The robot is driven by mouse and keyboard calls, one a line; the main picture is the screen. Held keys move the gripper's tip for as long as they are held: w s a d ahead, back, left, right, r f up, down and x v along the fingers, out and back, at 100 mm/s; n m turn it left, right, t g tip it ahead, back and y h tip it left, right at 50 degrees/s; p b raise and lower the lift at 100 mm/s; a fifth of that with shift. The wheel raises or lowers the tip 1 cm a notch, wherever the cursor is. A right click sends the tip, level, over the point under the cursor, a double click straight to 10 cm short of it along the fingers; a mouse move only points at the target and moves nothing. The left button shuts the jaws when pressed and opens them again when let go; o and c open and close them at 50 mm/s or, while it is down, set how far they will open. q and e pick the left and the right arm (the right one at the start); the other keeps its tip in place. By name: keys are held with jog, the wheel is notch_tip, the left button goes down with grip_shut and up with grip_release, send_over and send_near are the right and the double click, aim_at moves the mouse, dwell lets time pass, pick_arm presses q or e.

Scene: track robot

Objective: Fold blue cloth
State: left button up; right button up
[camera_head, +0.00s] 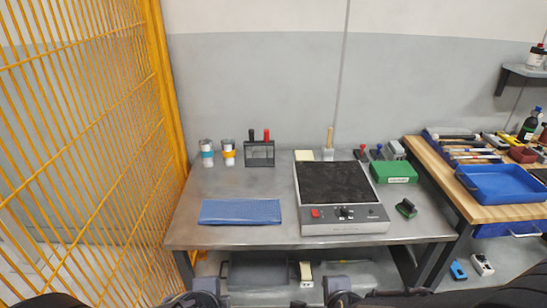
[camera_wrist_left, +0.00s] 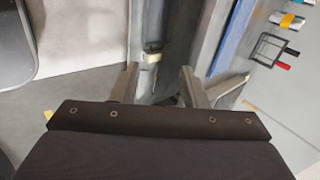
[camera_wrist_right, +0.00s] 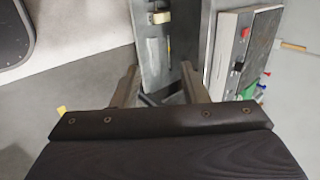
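The blue cloth (camera_head: 241,212) lies flat on the metal table, near its front edge and left of the hot plate. It is a wide, short rectangle. In the left wrist view a strip of the cloth (camera_wrist_left: 232,38) shows along the table edge. My left gripper (camera_wrist_left: 158,82) is open and empty, with its fingers apart, short of the table's front edge. My right gripper (camera_wrist_right: 160,82) is also open and empty, short of the table's front edge. In the head view only parts of my arms show at the bottom edge.
The metal table (camera_head: 190,229) also carries a hot plate (camera_head: 345,228), a black rack (camera_head: 259,154), two cups (camera_head: 207,154) and a green box (camera_head: 394,172). A yellow mesh fence (camera_head: 90,130) stands at the left. A wooden bench (camera_head: 490,212) with a blue tray (camera_head: 503,184) stands at the right.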

pick_arm(q)
jog(key=s+a+r+n+g+h, duration=0.1)
jog(key=s+a+r+n, duration=0.3)
jog(key=n, duration=0.5)
jog(key=s+a+r+n+g+h, duration=0.1)
jog(key=s+a+r+n+h, duration=0.1)
jog(key=s+r+n, duration=0.5)
jog(key=s+a+n, duration=0.1)
jog(key=s+n, duration=0.1)
jog(key=n, duration=0.1)
jog(key=shift+a+h, duration=0.4)
pick_arm(e)
jog(key=s+d+r+n+g+y, duration=0.2)
jog(key=s+d+r+n, duration=0.6)
jog(key=n, duration=0.8)
jog(key=s+r+y, duration=0.1)
jog(key=s+r, duration=0.2)
jog(key=s, duration=0.2)
